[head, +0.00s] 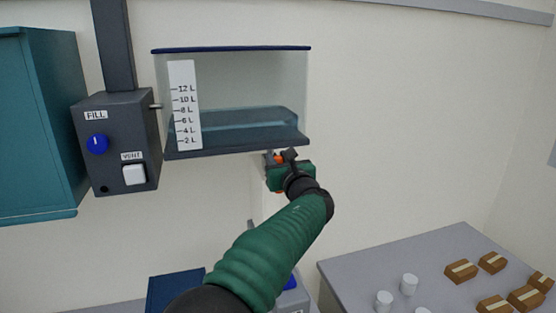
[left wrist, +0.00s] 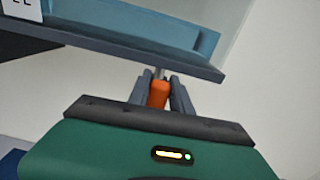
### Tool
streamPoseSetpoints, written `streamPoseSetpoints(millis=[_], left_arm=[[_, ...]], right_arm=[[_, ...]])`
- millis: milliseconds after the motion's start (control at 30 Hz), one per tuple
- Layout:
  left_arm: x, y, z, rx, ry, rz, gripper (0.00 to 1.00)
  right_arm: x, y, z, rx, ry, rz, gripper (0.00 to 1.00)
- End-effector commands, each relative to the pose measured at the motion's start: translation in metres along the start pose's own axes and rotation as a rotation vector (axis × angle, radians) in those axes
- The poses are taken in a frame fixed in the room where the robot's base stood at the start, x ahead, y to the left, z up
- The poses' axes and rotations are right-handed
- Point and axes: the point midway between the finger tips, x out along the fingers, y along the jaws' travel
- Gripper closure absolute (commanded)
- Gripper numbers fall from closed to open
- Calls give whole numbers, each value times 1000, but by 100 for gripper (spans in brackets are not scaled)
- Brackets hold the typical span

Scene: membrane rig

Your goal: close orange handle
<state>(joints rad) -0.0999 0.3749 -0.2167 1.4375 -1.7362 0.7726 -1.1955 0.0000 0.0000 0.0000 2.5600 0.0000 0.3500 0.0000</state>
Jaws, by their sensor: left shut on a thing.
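The orange handle (head: 279,158) is under the right part of the clear tank (head: 235,145), mostly hidden by my gripper in the head view. In the left wrist view the orange handle (left wrist: 158,93) stands between the two dark fingers, just below the tank's bottom edge (left wrist: 130,46). My left gripper (head: 281,156) is shut on it; it also shows in the left wrist view (left wrist: 160,92). Whether the handle is turned open or shut I cannot tell. My right gripper is not in view.
The tank holds some water beside a white litre scale (head: 184,105). A grey box with a blue FILL knob (head: 97,144) and a white VENT button (head: 134,174) is at left, near a teal cabinet (head: 40,120). A grey table (head: 370,270) holds brown boxes and white cups.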

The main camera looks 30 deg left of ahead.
Motion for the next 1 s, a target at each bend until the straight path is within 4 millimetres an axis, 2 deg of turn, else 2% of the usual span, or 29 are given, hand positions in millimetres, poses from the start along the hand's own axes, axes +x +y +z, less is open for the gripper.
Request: streamPoseSetpoints(millis=[167,367,1000], left_arm=[[0,1,-2,-35,-2,-1,100],[0,6,-6,-135,-2,-2,100],[-1,33,-18,-715,-2,-1,100]], right_arm=[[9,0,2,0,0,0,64],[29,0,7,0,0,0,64],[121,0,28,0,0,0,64]])
